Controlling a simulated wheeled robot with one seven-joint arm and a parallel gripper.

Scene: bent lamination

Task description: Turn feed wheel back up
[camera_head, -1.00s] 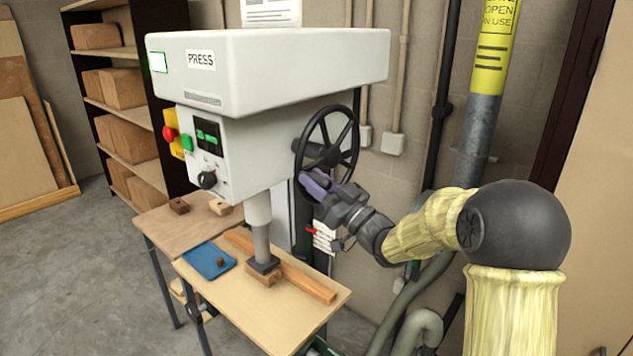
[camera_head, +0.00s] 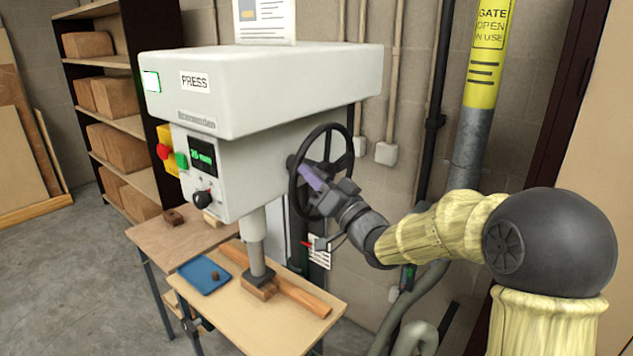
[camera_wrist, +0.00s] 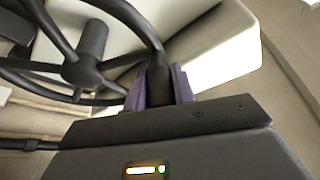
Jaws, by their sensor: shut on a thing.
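The feed wheel (camera_head: 351,150) is a black spoked handwheel on the right side of the grey press (camera_head: 262,85). My gripper (camera_head: 313,178) is on the left part of the wheel, its purple fingers shut on it. In the wrist view, the purple fingers (camera_wrist: 160,88) close around a dark part of the wheel where it meets the rim; the hub (camera_wrist: 84,72) lies to the left. The ram (camera_head: 255,240) is down, its dark foot (camera_head: 259,275) at a wood block (camera_head: 261,289). The green display (camera_head: 203,154) seems to read 25 mm.
A wall pipe (camera_head: 474,140) and conduits stand right of the wheel. A shelf of wood blocks (camera_head: 125,150) stands at the left.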

